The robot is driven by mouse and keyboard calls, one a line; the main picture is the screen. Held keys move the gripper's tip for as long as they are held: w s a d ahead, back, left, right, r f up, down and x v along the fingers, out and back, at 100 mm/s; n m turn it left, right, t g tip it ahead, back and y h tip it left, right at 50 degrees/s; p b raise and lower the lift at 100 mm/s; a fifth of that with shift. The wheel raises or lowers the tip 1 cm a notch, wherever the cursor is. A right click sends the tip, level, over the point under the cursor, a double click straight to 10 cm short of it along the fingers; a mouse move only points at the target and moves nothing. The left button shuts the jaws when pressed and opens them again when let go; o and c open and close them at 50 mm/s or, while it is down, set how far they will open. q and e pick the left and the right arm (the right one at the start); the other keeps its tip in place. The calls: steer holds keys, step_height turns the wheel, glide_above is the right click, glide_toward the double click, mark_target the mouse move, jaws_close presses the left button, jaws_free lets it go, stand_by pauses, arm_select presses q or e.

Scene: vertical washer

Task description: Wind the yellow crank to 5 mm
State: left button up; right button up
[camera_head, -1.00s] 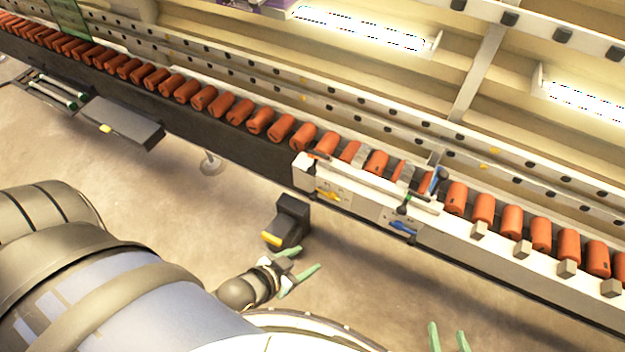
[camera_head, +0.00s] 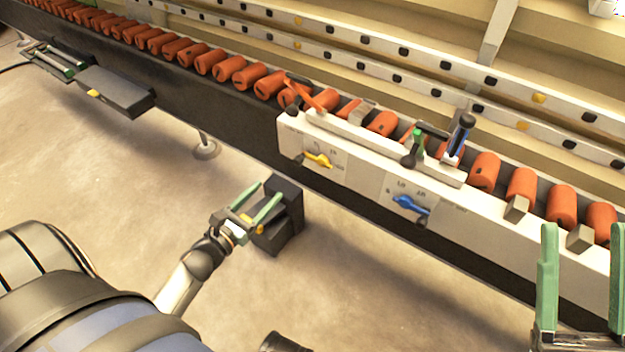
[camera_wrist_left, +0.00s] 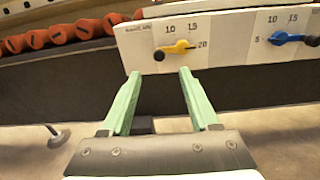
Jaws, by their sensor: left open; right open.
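The yellow crank (camera_head: 318,159) is on the white panel (camera_head: 365,160) at centre. In the left wrist view, the yellow crank (camera_wrist_left: 182,47) lies nearly level. Its black knob is at the left and its yellow end points right, towards the 20 mark; 10 and 15 are printed above. My left gripper (camera_head: 270,190) is open and empty, below and in front of the crank. In the left wrist view, the open fingers (camera_wrist_left: 160,73) point at the panel just below the crank, apart from it. My right gripper (camera_head: 583,225) is open and empty at the right edge.
A blue crank (camera_head: 410,204) sits right of the yellow one on the same panel. A black box (camera_head: 284,212) stands behind and beside my left fingers. Orange cylinders (camera_head: 245,78) line the conveyor. A red lever (camera_head: 305,95) and blue-handled lever (camera_head: 460,135) rise above the panel.

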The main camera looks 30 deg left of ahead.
mark_target(295, 163)
arm_select(q)
steer(key=w+m+b, duration=0.1)
steer(key=w, duration=0.3)
steer(key=w+f+m+b, duration=0.1)
steer(key=w, duration=0.3)
steer(key=w+m+b, duration=0.1)
steer(key=w, duration=0.3)
steer(key=shift+w+d+f+h, duration=0.2)
steer(key=shift+w+h, duration=0.1)
steer(key=shift+w, duration=0.1)
arm_select(e)
steer(key=shift+s+a+f+n+y, duration=0.25)
steer(key=shift+s+f+n+y, duration=0.5)
steer(key=shift+f+y, duration=0.3)
arm_select(q)
jaws_close()
